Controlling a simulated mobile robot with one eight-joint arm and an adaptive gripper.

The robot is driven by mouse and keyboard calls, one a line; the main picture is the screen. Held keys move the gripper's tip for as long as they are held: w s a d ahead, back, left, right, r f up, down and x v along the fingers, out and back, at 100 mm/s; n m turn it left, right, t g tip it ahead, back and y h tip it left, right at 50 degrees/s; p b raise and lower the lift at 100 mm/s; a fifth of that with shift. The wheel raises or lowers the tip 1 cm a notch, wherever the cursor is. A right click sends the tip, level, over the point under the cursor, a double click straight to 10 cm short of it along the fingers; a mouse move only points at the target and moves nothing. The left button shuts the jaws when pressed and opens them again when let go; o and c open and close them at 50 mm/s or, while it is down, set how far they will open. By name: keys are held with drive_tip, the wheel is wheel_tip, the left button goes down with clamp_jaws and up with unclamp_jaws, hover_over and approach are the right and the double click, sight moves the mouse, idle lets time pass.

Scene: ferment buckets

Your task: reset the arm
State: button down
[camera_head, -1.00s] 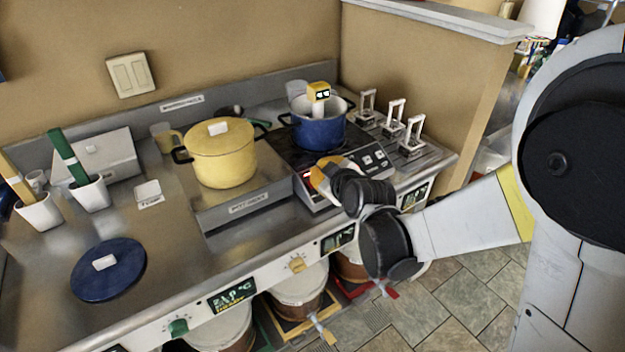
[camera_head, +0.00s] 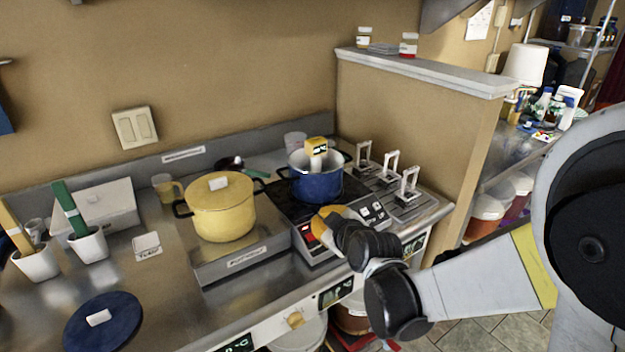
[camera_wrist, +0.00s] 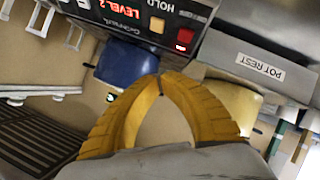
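My gripper (camera_head: 322,226) is over the front of the black cooktop (camera_head: 296,217), close to its control panel, with my arm reaching in from the right. In the wrist view my gripper's two yellow fingers (camera_wrist: 160,88) bow outward and meet at the tips. Nothing shows between them, so it is shut and empty. The blue pot (camera_head: 318,185) stands on the cooktop behind my gripper. It also shows in the wrist view (camera_wrist: 125,64), beyond the fingers.
A yellow pot (camera_head: 222,214) stands on the pot rest (camera_head: 245,263) to the left. A blue lid (camera_head: 103,322) lies on the counter at front left. Several metal stands (camera_head: 390,167) are right of the cooktop, before a low wall (camera_head: 420,120).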

drive_tip(key=s+d+r+m+g+h, duration=0.1)
drive_tip(key=s+d+m, duration=0.4)
drive_tip(key=s, duration=0.8)
drive_tip(key=s+d+r+m+g+h, duration=0.2)
drive_tip(key=s+d+m, duration=0.4)
drive_tip(key=s+d, duration=0.6)
drive_tip(key=shift+s+d+g+h, duration=0.15)
drive_tip(key=shift+s+g+h, duration=0.65)
drive_tip(key=shift+s+g, duration=0.3)
